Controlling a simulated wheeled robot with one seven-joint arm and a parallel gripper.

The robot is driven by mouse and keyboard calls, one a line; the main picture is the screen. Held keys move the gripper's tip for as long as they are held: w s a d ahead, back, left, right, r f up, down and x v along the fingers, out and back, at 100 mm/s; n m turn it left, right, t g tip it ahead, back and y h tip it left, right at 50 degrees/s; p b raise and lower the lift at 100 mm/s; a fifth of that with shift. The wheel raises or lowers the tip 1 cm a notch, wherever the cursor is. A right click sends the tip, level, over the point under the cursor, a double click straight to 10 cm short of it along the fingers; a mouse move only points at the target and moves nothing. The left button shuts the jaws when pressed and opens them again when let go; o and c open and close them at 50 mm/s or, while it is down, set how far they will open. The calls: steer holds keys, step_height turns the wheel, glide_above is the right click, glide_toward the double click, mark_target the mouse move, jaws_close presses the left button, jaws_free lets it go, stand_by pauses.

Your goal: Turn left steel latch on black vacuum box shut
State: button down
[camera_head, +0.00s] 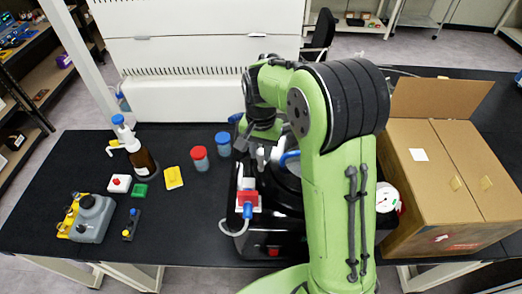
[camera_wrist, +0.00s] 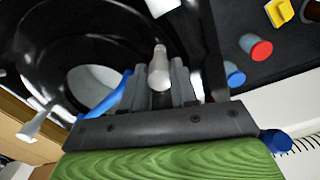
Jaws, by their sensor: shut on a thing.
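The black vacuum box (camera_head: 283,222) sits on the dark bench, and my green arm hides much of its right part. In the wrist view its glossy black top (camera_wrist: 105,28) fills the upper left, with a round pale opening or window. The left steel latch (camera_wrist: 158,68) is a rounded light-grey lever standing between my dark fingers. My gripper (camera_wrist: 160,88) is shut on this lever, and its far end sticks out past the fingertips. A second steel latch (camera_wrist: 38,123) shows at the left of the wrist view, apart from my gripper.
Red-capped (camera_head: 199,158) and blue-capped (camera_head: 223,144) jars stand close left of the box. A brown bottle (camera_head: 143,158) is farther left.

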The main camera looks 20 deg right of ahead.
steer(key=m, duration=0.4)
steer(key=shift+m+b, duration=0.3)
steer(key=m, duration=0.4)
steer(key=shift+m+b, duration=0.3)
steer(key=shift+b, duration=0.1)
steer(key=c, duration=0.9)
jaws_free()
step_height(320, 180, up, 16)
steer(key=shift+f+p, duration=0.1)
steer(key=shift+p, duration=1.1)
